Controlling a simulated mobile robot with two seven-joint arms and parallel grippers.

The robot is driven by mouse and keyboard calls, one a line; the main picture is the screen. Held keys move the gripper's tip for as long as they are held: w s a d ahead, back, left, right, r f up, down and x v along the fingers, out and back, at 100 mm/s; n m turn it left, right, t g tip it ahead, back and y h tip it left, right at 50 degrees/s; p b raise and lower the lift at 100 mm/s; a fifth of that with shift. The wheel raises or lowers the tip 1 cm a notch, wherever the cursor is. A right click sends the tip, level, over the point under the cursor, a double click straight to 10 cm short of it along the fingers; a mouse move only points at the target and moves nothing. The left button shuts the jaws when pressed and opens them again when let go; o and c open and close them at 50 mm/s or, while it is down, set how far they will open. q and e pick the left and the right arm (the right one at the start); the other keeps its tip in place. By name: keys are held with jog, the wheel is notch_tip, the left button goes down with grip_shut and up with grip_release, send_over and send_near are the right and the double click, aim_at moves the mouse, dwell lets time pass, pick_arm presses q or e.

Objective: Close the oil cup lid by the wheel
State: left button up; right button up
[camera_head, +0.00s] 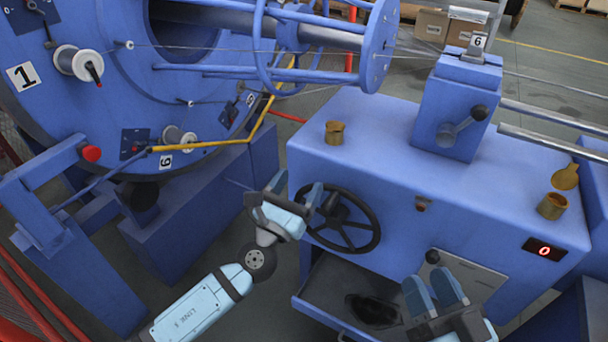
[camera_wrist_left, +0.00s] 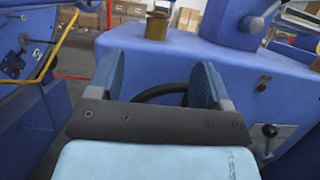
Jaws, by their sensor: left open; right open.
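A brass oil cup (camera_head: 335,132) stands on the blue cabinet top, behind and above the black handwheel (camera_head: 342,222). It also shows at the top of the left wrist view (camera_wrist_left: 157,27); the frames do not clearly show how its lid stands. A second brass cup (camera_head: 552,206) at the cabinet's right end has its round lid (camera_head: 565,177) swung up. My left gripper (camera_head: 297,190) is open and empty, just left of the wheel and below the near cup. In the left wrist view its fingers (camera_wrist_left: 158,78) stand wide apart. My right gripper (camera_head: 434,290) is open and empty before the cabinet front.
A blue box with a lever (camera_head: 461,128) stands on the cabinet (camera_head: 390,150). A large blue drum with bobbins (camera_head: 78,62) and a yellow rail (camera_head: 215,142) lie to the left. An open tray (camera_head: 335,290) juts out below the wheel.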

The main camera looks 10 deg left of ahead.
aim_at(328, 131)
jog(key=shift+d, duration=0.1)
pick_arm(q)
notch_tip(328, 131, up, 5)
jog(key=g+y+p, duration=0.1)
jog(key=g+p, duration=0.3)
jog(key=p, duration=2)
jog(key=b+x, duration=0.1)
jog(key=x, duration=1.1)
jog(key=shift+w+d, duration=0.1)
jog(key=shift+w, duration=0.3)
pick_arm(e)
jog(key=s+d+f+g+h, duration=0.3)
jog(key=d+f+g+h, duration=0.3)
jog(key=d+f+g, duration=0.1)
jog(key=shift+f+m+g, duration=0.3)
jog(key=shift+f, duration=0.05)
jog(key=shift+s, duration=0.1)
pick_arm(q)
jog(key=shift+c, duration=0.2)
